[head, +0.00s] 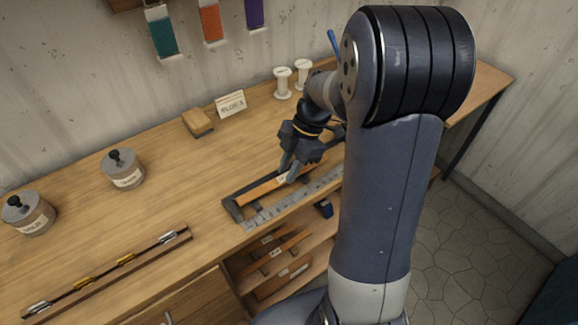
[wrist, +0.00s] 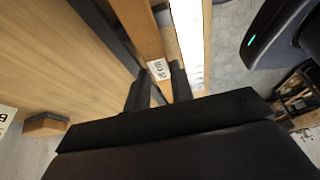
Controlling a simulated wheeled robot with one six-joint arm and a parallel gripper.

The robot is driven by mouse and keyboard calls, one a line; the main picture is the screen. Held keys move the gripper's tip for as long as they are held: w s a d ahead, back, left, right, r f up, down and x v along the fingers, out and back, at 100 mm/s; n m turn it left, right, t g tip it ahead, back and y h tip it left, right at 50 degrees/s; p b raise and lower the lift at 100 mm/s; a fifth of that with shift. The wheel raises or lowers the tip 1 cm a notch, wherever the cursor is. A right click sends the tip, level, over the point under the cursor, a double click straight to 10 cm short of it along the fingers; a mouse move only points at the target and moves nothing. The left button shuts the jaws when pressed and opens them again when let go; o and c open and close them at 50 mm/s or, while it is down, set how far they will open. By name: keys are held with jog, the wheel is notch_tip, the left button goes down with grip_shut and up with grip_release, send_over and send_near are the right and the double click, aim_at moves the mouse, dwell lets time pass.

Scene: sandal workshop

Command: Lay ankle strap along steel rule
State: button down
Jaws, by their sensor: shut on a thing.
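The tan ankle strap (head: 262,190) lies lengthwise inside a dark frame on the bench, beside the steel rule (head: 268,215). My gripper (head: 289,170) is shut on the strap, with the arm reaching down from the right. In the wrist view the strap (wrist: 137,22) runs up the picture from between my fingertips (wrist: 158,92), next to the pale rule (wrist: 188,35). A small white tag (wrist: 158,69) with a printed length sits on the strap by the fingers. My arm hides the right end of the rule and strap in the head view.
An open shelf below the bench edge holds more tagged straps (head: 275,253). A rack with metal buckles (head: 120,262) lies front left. Two lidded pots (head: 124,170), a wooden block (head: 197,122), a sign (head: 231,104) and white spools (head: 283,84) stand behind. The bench middle is clear.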

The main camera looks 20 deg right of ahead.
jog(key=shift+f, duration=0.1)
jog(key=shift+f+b, duration=0.35)
jog(key=shift+b, duration=0.1)
jog(key=shift+f, duration=0.15)
jog(key=c, duration=1.2)
grip_release()
jog(key=shift+c, duration=0.2)
jog(key=shift+r+p, duration=0.45)
jog(key=shift+r, duration=0.15)
jog(key=v, duration=1.2)
